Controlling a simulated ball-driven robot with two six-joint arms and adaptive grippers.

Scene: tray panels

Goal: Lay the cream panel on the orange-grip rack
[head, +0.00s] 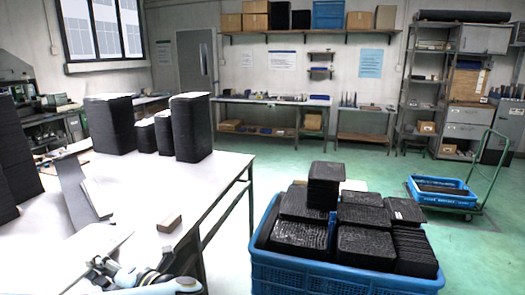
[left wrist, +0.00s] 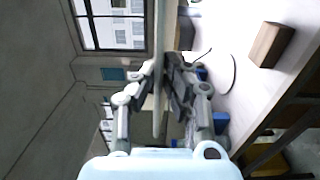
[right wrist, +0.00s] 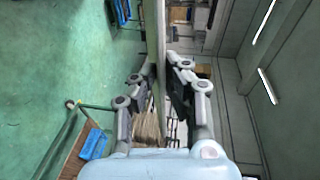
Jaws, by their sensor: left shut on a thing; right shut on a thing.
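My left gripper (left wrist: 165,75) is shut on the edge of a thin pale panel (left wrist: 159,110), seen edge-on in the left wrist view. In the head view my left gripper (head: 105,268) is low at the left, over the white table, beside a thin pale strip (head: 92,264) that looks like this panel. My right gripper (right wrist: 162,80) is shut on a thin pale edge (right wrist: 161,40) in the right wrist view; it is out of the head view. I cannot tell whether both hold the same panel. No rack with orange grips can be made out.
A white table (head: 190,190) carries dark stacks (head: 110,125), a leaning grey board (head: 78,188) and a small wooden block (head: 169,224). A blue crate (head: 330,278) full of black trays (head: 298,235) stands right of it. Green floor is open beyond.

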